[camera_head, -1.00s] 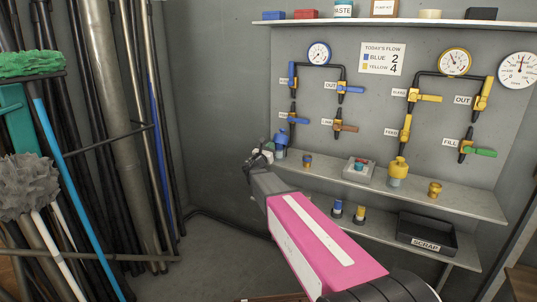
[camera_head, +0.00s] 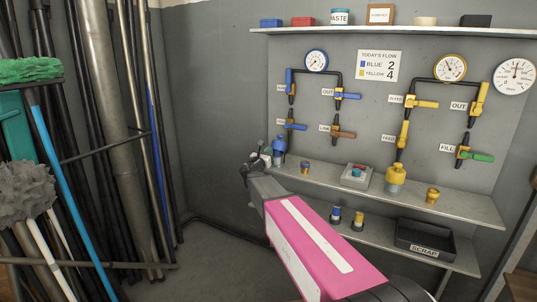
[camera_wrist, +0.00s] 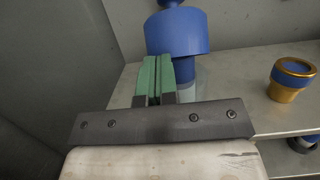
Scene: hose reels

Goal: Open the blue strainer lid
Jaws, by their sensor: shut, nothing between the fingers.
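The blue strainer (camera_head: 279,150) stands at the left end of the middle shelf in the head view. In the wrist view its wide blue lid (camera_wrist: 177,33) sits on top, with a narrower blue knob above and a clear and blue body below. The lid looks seated on the body. My gripper (camera_head: 257,158) is just left of the strainer in the head view. In the wrist view its green fingers (camera_wrist: 153,72) are shut together and empty, in front of the lid's lower left edge and partly covering the body. I cannot tell whether they touch it.
A brass cup with a blue top (camera_wrist: 291,80) stands right of the strainer. A grey box with a button (camera_head: 357,177) and the yellow strainer (camera_head: 395,180) stand further right. Valves and pipes (camera_head: 291,125) are on the wall above. Poles (camera_head: 110,120) lean at the left.

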